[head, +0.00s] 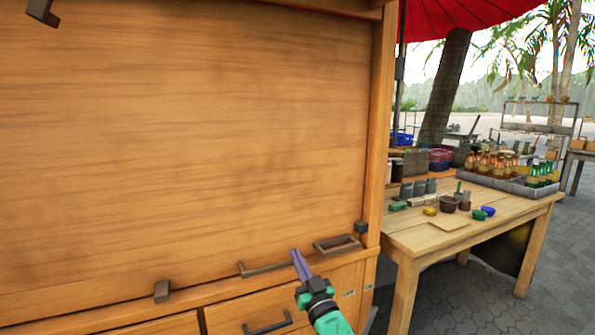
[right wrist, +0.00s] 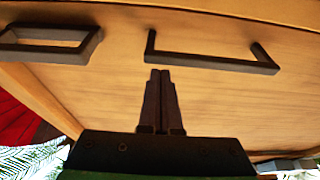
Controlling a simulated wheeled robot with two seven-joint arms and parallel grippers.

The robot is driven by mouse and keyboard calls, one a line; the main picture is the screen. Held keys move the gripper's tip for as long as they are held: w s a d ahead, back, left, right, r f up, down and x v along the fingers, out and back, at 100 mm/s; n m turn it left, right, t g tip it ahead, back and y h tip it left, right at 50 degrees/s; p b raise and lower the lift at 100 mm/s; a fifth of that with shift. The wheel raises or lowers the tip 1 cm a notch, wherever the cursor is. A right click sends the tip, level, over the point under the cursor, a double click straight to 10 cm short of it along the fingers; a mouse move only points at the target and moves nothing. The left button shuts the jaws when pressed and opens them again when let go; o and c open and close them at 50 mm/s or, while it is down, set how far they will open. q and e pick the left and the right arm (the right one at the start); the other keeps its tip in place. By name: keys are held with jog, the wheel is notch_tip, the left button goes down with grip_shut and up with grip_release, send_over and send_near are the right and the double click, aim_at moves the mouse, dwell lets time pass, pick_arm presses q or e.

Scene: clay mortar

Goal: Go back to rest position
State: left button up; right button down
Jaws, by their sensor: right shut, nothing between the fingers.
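My right gripper (head: 300,264) is in front of the lower right part of a wooden cabinet (head: 190,130). Its purple fingers are shut with nothing between them. In the right wrist view the two fingers (right wrist: 163,80) lie together, with a dark bar handle (right wrist: 215,58) beyond them on the right and a dark rectangular frame handle (right wrist: 50,40) on the left. They look apart from both handles. In the head view the bar handle (head: 265,269) is just left of the fingertips and the frame handle (head: 338,243) just right. My left gripper is not in view.
The cabinet's large wooden panel is closed over its front, with drawers (head: 250,310) below. A wooden table (head: 425,243) at the right holds a mortar (head: 449,203), small bowls, jars and a grey tray (head: 505,182) of bottles. Paved floor is open in front of the table.

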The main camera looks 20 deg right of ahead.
jog(key=s, duration=1)
jog(key=s+a+f+g+p, duration=0.1)
jog(key=s+f+g+p, duration=0.15)
jog(key=f, duration=0.75)
jog(key=s+a+f+n+g+y+p, duration=0.15)
jog(key=f+g, duration=0.25)
jog(key=f, duration=0.6)
jog(key=s+a+f+g+h+p, duration=0.1)
jog(key=s+f+g+p, duration=0.15)
jog(key=f, duration=0.85)
jog(key=s+f+g+p, duration=0.2)
jog(key=s+f+g, duration=0.3)
jog(key=s+f, duration=0.6)
pick_arm(q)
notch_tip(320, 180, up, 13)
jog(key=p, duration=0.3)
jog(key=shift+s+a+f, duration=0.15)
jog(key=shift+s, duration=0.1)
pick_arm(e)
jog(key=s+d+f+g, duration=0.2)
jog(key=s+f+g, duration=0.1)
jog(key=s, duration=0.9)
jog(key=s+d+f+g, duration=0.1)
jog(key=s+f+g, duration=0.2)
jog(key=s, duration=0.9)
jog(key=shift+s+d+f+n+g, duration=0.25)
jog(key=shift+d+f+n+g, duration=0.15)
jog(key=shift+f, duration=0.25)
jog(key=shift+w, duration=0.1)
